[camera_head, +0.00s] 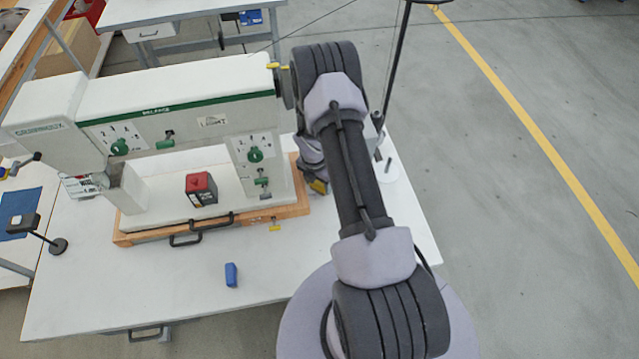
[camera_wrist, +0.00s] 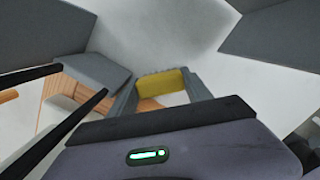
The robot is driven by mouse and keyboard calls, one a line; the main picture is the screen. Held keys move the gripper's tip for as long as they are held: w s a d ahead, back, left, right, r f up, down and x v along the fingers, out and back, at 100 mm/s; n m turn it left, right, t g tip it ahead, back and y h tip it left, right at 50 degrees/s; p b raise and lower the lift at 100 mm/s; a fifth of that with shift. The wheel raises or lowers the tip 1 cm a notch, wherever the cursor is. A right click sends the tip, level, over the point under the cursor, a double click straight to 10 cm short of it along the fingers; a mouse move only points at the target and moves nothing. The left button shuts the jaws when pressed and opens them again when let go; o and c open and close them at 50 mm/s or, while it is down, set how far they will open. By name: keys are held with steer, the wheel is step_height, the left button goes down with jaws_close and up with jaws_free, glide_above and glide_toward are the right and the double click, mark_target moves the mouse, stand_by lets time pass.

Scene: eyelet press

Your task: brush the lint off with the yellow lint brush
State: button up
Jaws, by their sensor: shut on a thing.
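My gripper (camera_wrist: 160,90) is shut on a yellow block-like thing, the yellow lint brush (camera_wrist: 162,82), which shows between the two grey fingers in the wrist view. In the head view the brush (camera_head: 319,187) shows as a small yellow patch low beside my arm, at the right end of the machine's wooden base. Most of the gripper is hidden by my arm there. The brush's bristles are not visible. I cannot make out any lint in either view.
A large white machine with a green stripe (camera_head: 190,100) stands on a wooden base (camera_head: 125,238) on the white table (camera_head: 90,280). A red-and-black box (camera_head: 201,189) sits on its bed. A blue object (camera_head: 231,275) lies in front. The front tabletop is mostly clear.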

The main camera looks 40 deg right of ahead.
steer(key=shift+r+b, duration=0.1)
steer(key=shift+b, duration=0.25)
steer(key=shift+s+a, duration=0.35)
steer(key=shift+s, duration=0.3)
steer(key=s+b, duration=0.1)
steer(key=b, duration=0.2)
steer(key=shift+s+a+f, duration=0.25)
steer(key=shift+s+a, duration=0.1)
steer(key=shift+a, duration=0.05)
steer(key=shift+s+a+r+b, duration=0.25)
steer(key=shift+s+b, duration=0.1)
steer(key=shift+s, duration=0.2)
step_height(320, 180, up, 9)
steer(key=p, duration=1)
